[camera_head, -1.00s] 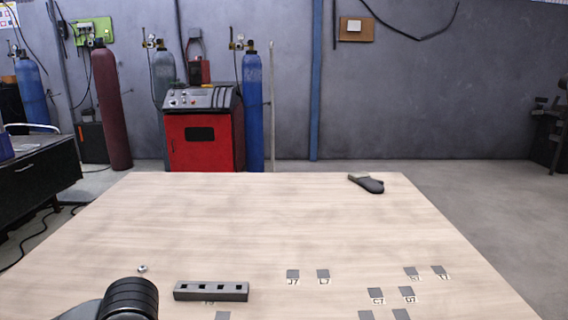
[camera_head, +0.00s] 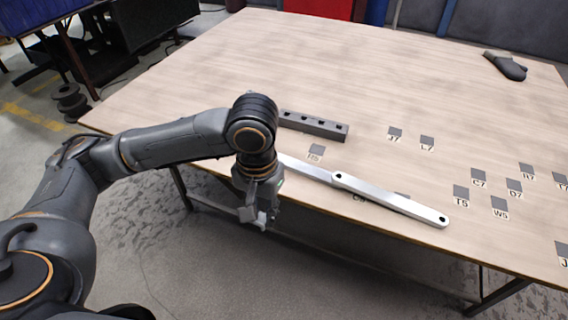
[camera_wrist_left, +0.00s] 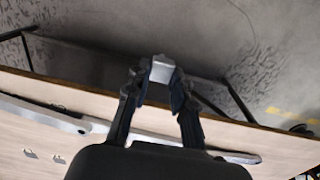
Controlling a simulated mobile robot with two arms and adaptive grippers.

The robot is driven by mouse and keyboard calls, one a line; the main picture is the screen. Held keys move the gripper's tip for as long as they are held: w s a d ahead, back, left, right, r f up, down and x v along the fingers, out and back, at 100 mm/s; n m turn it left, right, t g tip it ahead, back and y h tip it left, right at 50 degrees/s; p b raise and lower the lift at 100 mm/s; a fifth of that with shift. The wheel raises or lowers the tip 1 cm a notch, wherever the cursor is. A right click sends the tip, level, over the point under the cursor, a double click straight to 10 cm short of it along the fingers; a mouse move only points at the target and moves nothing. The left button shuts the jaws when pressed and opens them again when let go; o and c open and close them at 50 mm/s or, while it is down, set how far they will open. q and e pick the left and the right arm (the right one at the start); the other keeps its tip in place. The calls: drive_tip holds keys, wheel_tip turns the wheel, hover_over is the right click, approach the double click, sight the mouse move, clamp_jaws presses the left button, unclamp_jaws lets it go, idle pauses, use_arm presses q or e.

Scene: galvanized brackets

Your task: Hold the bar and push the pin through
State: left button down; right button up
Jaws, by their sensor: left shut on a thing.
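A silver bar (camera_head: 395,202) lies near the table's front edge, with a round hole at its right end. Its left end overlaps a second silver bar (camera_head: 308,170), and there is a round mark at the joint. Both bars also show in the left wrist view. My left gripper (camera_head: 257,218) points down just off the front edge, beside the second bar's left part, which my arm partly hides. In the left wrist view my gripper (camera_wrist_left: 160,76) is shut on a small silver piece (camera_wrist_left: 162,68). I cannot tell whether this is the pin. My right gripper is out of view.
A dark block with several square holes (camera_head: 314,125) lies behind the bars. A dark glove-like object (camera_head: 505,66) lies at the back right. The table's back left is clear.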

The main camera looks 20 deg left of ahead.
use_arm(q)
drive_tip(key=w+d+r, duration=0.4)
drive_tip(key=w+d, duration=0.1)
drive_tip(key=w, duration=0.4)
drive_tip(key=w+d+r, duration=0.4)
drive_tip(key=w+d, duration=0.2)
drive_tip(key=w, duration=0.4)
drive_tip(key=shift+s+f, duration=0.15)
drive_tip(key=shift+f, duration=2.4)
